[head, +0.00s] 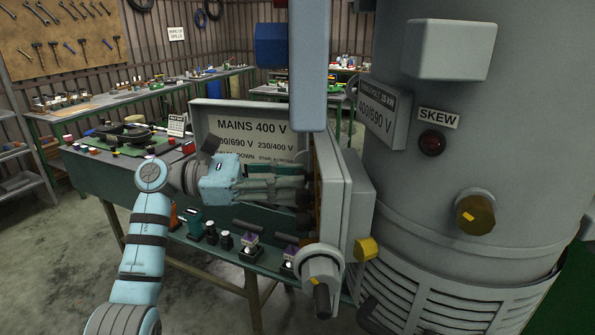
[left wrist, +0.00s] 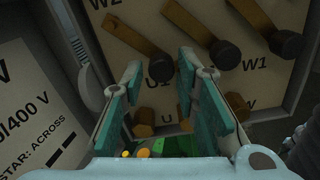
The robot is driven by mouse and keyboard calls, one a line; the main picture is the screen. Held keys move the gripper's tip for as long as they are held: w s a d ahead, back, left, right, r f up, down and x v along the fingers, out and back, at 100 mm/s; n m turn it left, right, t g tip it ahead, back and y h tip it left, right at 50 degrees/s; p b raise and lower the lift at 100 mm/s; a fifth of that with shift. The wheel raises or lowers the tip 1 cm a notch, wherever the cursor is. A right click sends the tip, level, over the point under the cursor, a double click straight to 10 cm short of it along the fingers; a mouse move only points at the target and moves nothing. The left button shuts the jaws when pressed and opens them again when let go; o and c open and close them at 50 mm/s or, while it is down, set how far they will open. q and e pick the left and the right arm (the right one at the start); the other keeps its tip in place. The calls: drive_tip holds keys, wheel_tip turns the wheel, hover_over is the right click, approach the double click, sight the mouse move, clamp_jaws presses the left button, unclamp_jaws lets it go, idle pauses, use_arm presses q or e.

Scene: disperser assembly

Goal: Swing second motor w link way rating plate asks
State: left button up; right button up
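The motor (head: 405,165) is a large grey cylinder with a rating plate (head: 376,112) reading 400/690 V. Its open terminal box (head: 335,200) faces left. In the left wrist view, brass links with dark round knobs run diagonally across the light terminal board (left wrist: 212,20); one link (left wrist: 192,27) ends near U1 and W1 labels. My left gripper (head: 303,190) is at the box opening. In the left wrist view its fingers (left wrist: 166,78) stand apart, with no link clearly held between them. The fingertips are partly hidden in the head view. My right gripper is not in view.
Small parts stand on the green bench (head: 95,180) below my left arm. A pale vertical block (head: 308,65) hangs above the box.

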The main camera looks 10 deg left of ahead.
use_arm(q)
drive_tip(key=shift+d, duration=0.8)
clamp_jaws()
